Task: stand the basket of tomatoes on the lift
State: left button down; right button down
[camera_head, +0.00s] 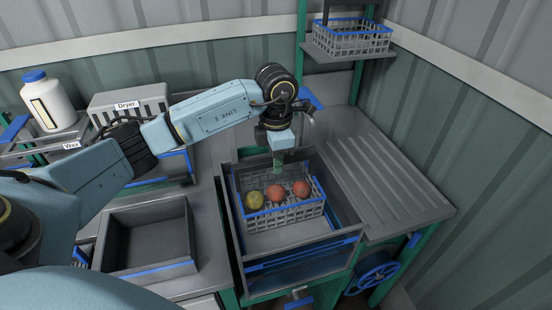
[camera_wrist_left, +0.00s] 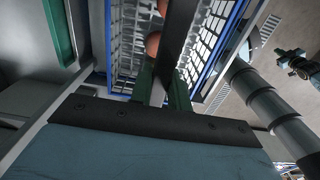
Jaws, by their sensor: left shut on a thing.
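The basket of tomatoes (camera_head: 312,210) is a grey lattice basket with a blue rim, standing level inside a grey open-topped box (camera_head: 300,261). One yellow-green tomato (camera_head: 254,200) and two red ones (camera_head: 275,193) (camera_head: 301,188) show in it. My left gripper (camera_head: 278,163) points down over the basket's far part. In the left wrist view its green fingers (camera_wrist_left: 163,91) close on a dark bar that runs over the basket (camera_wrist_left: 214,40), seemingly its handle. I cannot tell whether the basket touches the box floor. My right gripper is not seen.
A shelf (camera_head: 323,52) on green posts at the back holds a similar basket (camera_head: 350,43). A ribbed grey surface (camera_head: 385,180) at the right is bare. An empty grey tray (camera_head: 150,270) lies left. A dryer (camera_head: 128,103) and white bottle (camera_head: 47,103) stand behind. A blue handwheel (camera_head: 374,272) is below.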

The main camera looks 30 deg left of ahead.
pick_arm(q)
jog(key=shift+f+b, duration=0.5)
jog(key=shift+f, duration=0.05)
dwell(0.5)
jog(key=c, duration=1.3)
grip_release()
jog(key=shift+c, duration=1.3)
jog(key=shift+r+p, duration=2.4)
jog(key=shift+r, duration=1.15)
